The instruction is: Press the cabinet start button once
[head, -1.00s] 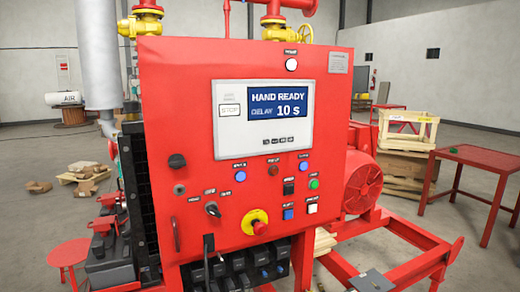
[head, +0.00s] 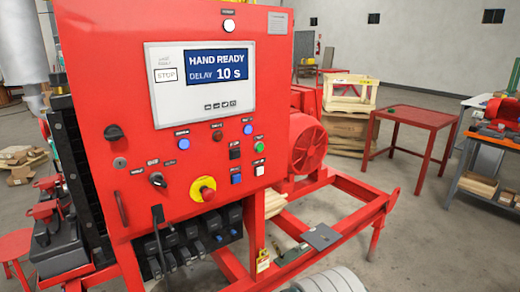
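The red control cabinet (head: 110,95) stands at the left and centre of the head view. Its screen (head: 216,65) reads HAND READY and DELAY 10 s. A small green button (head: 259,147) sits at the right of the lower panel. A white button (head: 259,170) is just below it. Blue buttons, dark switches and a red one are nearby. The small labels are too blurred to read, so I cannot confirm which button is start. A red emergency stop on a yellow ring (head: 204,190) is lower. My gripper is not in view.
A red skid frame (head: 350,215) extends right of the cabinet at floor level, with a grey plate (head: 321,237) on it. A red table (head: 412,116), wooden crates (head: 350,95) and a workbench (head: 490,182) stand at the right. Open floor lies between them.

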